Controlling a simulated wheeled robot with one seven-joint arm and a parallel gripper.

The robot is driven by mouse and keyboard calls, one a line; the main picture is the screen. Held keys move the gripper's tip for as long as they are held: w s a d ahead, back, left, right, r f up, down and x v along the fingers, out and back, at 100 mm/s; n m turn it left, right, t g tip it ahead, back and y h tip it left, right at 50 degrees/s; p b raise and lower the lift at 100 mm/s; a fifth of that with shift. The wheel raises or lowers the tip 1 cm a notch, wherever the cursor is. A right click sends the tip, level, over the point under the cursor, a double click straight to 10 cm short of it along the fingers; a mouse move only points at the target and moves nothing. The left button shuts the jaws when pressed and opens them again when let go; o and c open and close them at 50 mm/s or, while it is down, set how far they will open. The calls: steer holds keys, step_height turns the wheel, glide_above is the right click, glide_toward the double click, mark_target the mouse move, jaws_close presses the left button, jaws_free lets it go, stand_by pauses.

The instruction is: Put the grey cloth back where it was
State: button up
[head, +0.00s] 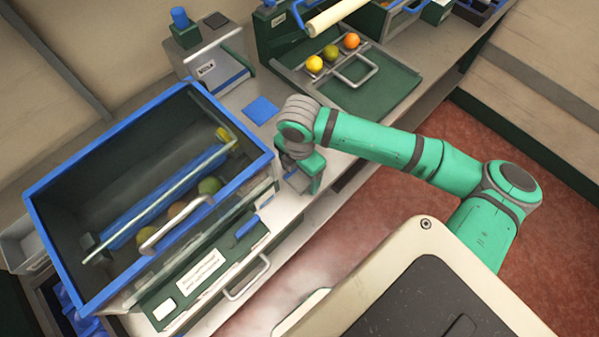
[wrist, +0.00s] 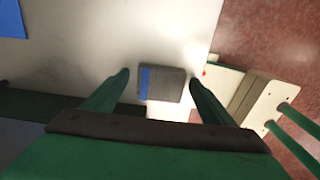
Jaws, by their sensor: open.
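The grey cloth (wrist: 172,84) looks like a small folded square with a blue stripe along its left side. In the wrist view it lies on the white counter, close to the counter's edge. My gripper (wrist: 159,74) is open, with one finger on each side of the cloth and a gap on both sides. I cannot tell how far above the cloth the fingertips are.
A blue-rimmed bin (head: 52,222) with several fruits inside stands at the left. A flat blue square (head: 261,109) lies on the counter (head: 236,98) behind my gripper; it also shows in the wrist view (wrist: 12,18). Fruits sit on a green tray (head: 385,92) at the back.

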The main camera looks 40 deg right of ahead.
mark_target(299, 176)
step_height(299, 176, up, 12)
steer(key=shift+r, duration=0.2)
stand_by(0.4)
stand_by(0.5)
